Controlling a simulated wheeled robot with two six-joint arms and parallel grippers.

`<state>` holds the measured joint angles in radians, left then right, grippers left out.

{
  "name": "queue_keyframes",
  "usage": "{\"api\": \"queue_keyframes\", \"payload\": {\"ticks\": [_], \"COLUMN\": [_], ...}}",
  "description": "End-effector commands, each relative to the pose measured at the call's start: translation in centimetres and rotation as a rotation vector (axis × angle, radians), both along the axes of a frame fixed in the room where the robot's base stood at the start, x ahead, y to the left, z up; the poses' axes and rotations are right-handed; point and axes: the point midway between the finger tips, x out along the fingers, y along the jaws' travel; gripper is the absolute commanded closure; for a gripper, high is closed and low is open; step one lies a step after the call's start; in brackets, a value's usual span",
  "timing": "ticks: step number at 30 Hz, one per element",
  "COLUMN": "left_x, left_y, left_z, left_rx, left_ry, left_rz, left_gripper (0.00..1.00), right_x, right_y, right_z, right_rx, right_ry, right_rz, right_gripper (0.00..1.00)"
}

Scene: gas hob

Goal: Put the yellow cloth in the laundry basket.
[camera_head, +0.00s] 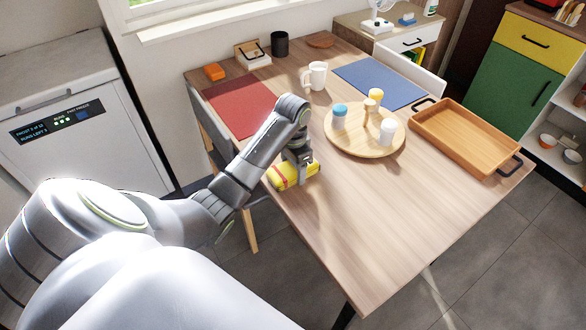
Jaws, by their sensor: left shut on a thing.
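The yellow cloth (282,181), a small folded bundle with red stripes, is at the left edge of the wooden table. My left gripper (300,170) points down from above and is shut on it. The gripper hides part of the cloth's middle. I cannot tell whether the cloth touches the tabletop or is just above it. No laundry basket shows in this view. My right gripper is not in view.
The table (400,235) is clear at its near end. A round wooden board (360,148) holds shakers and a mill. A wooden tray (465,138), mug (315,76), red placemat (240,106) and blue placemat (378,82) lie beyond. A chair (215,135) stands at the left.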

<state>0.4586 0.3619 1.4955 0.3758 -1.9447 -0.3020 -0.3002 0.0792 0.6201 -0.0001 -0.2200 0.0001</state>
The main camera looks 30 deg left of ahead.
Motion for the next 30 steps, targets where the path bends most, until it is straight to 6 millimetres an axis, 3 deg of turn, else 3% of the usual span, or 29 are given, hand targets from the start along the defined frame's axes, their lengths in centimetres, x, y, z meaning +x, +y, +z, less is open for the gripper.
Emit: {"api": "queue_keyframes", "payload": {"ticks": [5,9,21,30], "left_x": [0.1,0.1,0.0,0.0], "left_y": [0.0,0.0,0.0,0.0], "left_z": [1.0,3.0,8.5,10.1], "left_rx": [0.001,0.002,0.000,-0.001], "left_ry": [-0.004,-0.006,-0.001,-0.001], "left_rz": [-0.001,-0.001,0.001,0.001], "left_gripper": [0.66,0.66,0.66,0.66], "right_x": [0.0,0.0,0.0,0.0], "right_y": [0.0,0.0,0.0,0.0], "right_z": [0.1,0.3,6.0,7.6], "right_rx": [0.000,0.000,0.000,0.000], "right_ry": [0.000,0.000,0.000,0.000], "right_rz": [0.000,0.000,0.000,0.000], "right_gripper": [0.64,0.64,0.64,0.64]}}
